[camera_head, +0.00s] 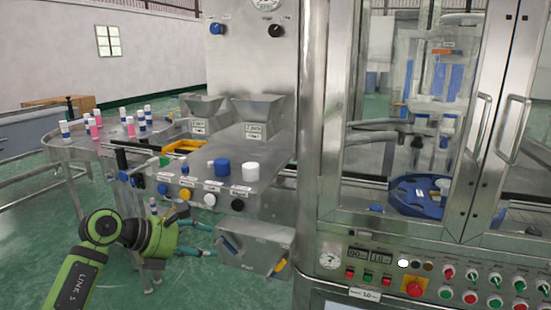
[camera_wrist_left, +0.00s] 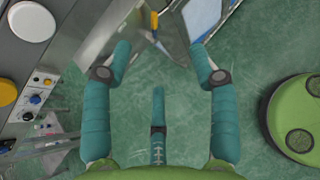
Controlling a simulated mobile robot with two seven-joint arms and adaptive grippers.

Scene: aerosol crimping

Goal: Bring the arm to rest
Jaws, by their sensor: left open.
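My left arm, green and grey, comes in at the lower left of the head view. Its teal-fingered left gripper (camera_head: 212,240) points right, at the left side of a small metal box (camera_head: 262,243) on the machine front. In the left wrist view the fingers of the left gripper (camera_wrist_left: 160,58) stand wide apart with nothing between them, above green floor. Whether a fingertip touches the box I cannot tell. My right gripper is not in view.
A metal panel with a blue knob (camera_head: 222,168) and a white knob (camera_head: 250,172) is above the gripper. A conveyor table (camera_head: 100,150) with several small bottles stands at the left. A control panel (camera_head: 440,280) fills the lower right. Green floor (camera_head: 35,215) is free at the left.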

